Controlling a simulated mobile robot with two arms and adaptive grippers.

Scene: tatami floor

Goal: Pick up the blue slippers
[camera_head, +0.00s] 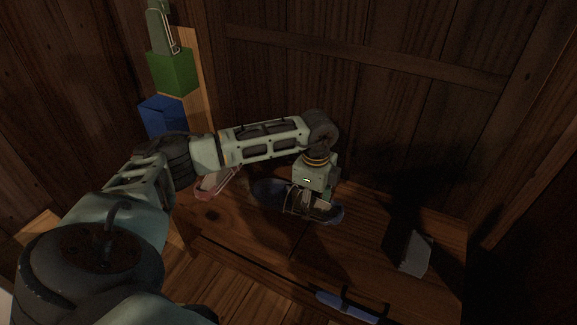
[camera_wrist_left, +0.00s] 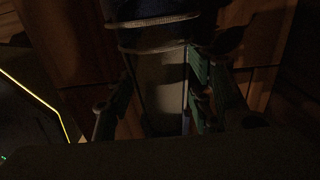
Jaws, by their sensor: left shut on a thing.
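The dark blue slippers (camera_head: 268,190) lie on the wooden bench under my left arm. My left gripper (camera_head: 311,206) points down over the right part of them and is shut on a slipper (camera_head: 332,214). In the left wrist view, the gripper's green fingers stand on both sides of a dim greyish slipper (camera_wrist_left: 160,80). The gripper hides part of the slippers, and the wrist view is dark. I cannot tell whether the held slipper is clear of the bench. My right gripper is not in view.
A pink-red slipper (camera_head: 212,183) lies left of the blue ones, partly behind my arm. A grey upright piece (camera_head: 414,252) stands on the bench's right side. A long blue object (camera_head: 346,306) is at the front edge. Green (camera_head: 173,72) and blue (camera_head: 162,115) boxes stand back left.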

